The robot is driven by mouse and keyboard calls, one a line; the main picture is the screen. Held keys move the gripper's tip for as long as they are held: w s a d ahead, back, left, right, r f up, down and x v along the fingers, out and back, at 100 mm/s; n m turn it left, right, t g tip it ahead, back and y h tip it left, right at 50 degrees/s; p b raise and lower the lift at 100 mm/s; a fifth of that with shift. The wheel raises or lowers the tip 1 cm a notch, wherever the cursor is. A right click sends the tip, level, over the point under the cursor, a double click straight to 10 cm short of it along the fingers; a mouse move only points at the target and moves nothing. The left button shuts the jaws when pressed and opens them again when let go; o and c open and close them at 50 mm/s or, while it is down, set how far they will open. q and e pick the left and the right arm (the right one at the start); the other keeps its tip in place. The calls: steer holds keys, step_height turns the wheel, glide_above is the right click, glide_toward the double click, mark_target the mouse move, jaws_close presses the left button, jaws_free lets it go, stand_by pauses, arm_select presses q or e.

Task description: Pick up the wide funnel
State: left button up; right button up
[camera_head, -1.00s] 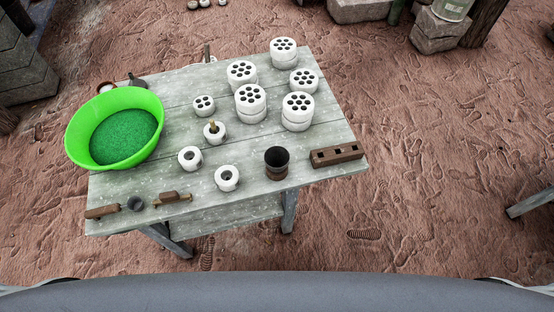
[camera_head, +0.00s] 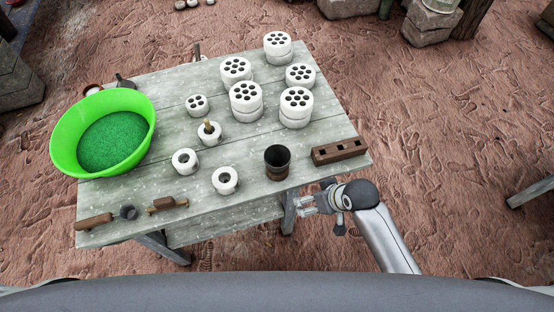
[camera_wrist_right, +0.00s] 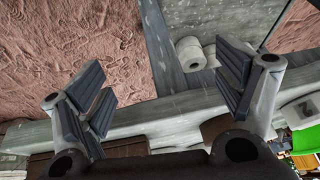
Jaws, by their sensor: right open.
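I cannot tell for certain which piece is the wide funnel. A dark, open-topped metal piece (camera_head: 277,163) stands upright near the table's front edge. A small grey piece (camera_head: 128,212) lies at the front left, and a dark, funnel-like piece (camera_head: 124,81) is at the back left, partly hidden by the green bowl. My right gripper (camera_head: 305,204) is just off the table's front edge, to the lower right of the open-topped piece and apart from it. In the right wrist view its fingers (camera_wrist_right: 165,88) are spread with nothing between them. My left gripper is out of view.
The wooden table (camera_head: 250,195) holds a green bowl (camera_head: 151,110) of green grains, several white perforated cylinders (camera_head: 246,97) and white rings (camera_head: 225,180). A brown block with holes (camera_head: 340,151) lies at the right edge, near my right arm.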

steer(key=w+a+r+n, duration=0.2)
steer(key=r, duration=0.4)
steer(key=w+a+r+n+g+y, duration=0.1)
steer(key=w+a+r+n, duration=0.1)
steer(key=r, duration=0.4)
steer(key=w+a+r+n+b, duration=0.1)
steer(key=w+a+r+n, duration=0.1)
steer(key=a+r+n, duration=0.2)
step_height(320, 180, up, 3)
steer(key=shift+w+f+g+y, duration=0.1)
steer(key=shift+f+g+y, duration=0.1)
steer(key=shift+g+y, duration=0.15)
glide_toward(272, 162)
steer(key=shift+w+a+f+n+g, duration=0.15)
steer(key=shift+a+f+n+g, duration=0.25)
steer(key=shift+a, duration=0.15)
steer(key=x, duration=0.5)
steer(key=shift+w+d+f, duration=0.1)
steer(key=shift+w+d, duration=0.1)
steer(key=shift+d, duration=0.1)
steer(key=c, duration=0.8)
